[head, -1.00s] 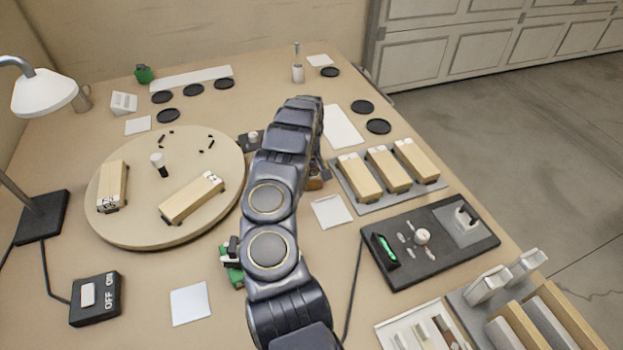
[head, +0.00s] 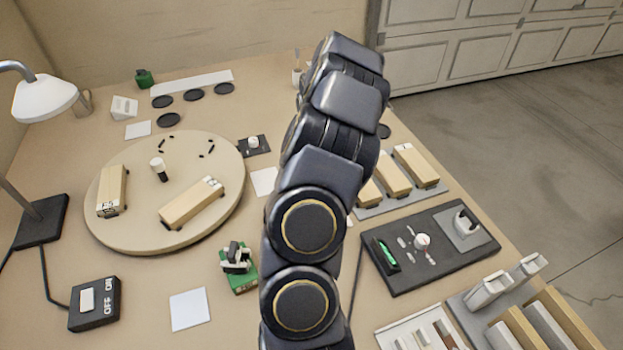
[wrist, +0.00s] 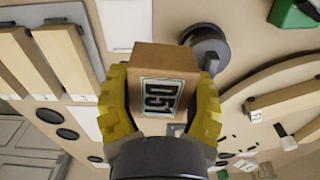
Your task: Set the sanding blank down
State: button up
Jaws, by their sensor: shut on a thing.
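In the wrist view, my gripper (wrist: 160,100) is shut on a wooden block, the sanding blank (wrist: 166,56), with a "D51" label on the end facing the camera. The yellow fingers press on its two sides. The blank appears held above the bench, with a gap I cannot judge. In the head view my arm hides the gripper and this blank. Other labelled blanks (head: 194,202) and (head: 112,190) lie on the round turntable (head: 130,232). More blanks (head: 416,165) lie on a grey tray (head: 400,203) at the right, partly behind my arm.
A black panel (head: 450,262) with a knob stands right of my arm. A green-based device (head: 238,265) is just left of it. A lamp (head: 45,98) and a switch box (head: 95,302) stand at the left. Bare bench shows around the white card (head: 190,308).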

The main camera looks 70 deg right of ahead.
jog(key=shift+s+a+r, duration=0.3)
jog(key=shift+a, duration=0.25)
jog(key=shift+s+a+r, duration=0.25)
jog(key=shift+a+r, duration=0.05)
jog(key=shift+a, duration=0.25)
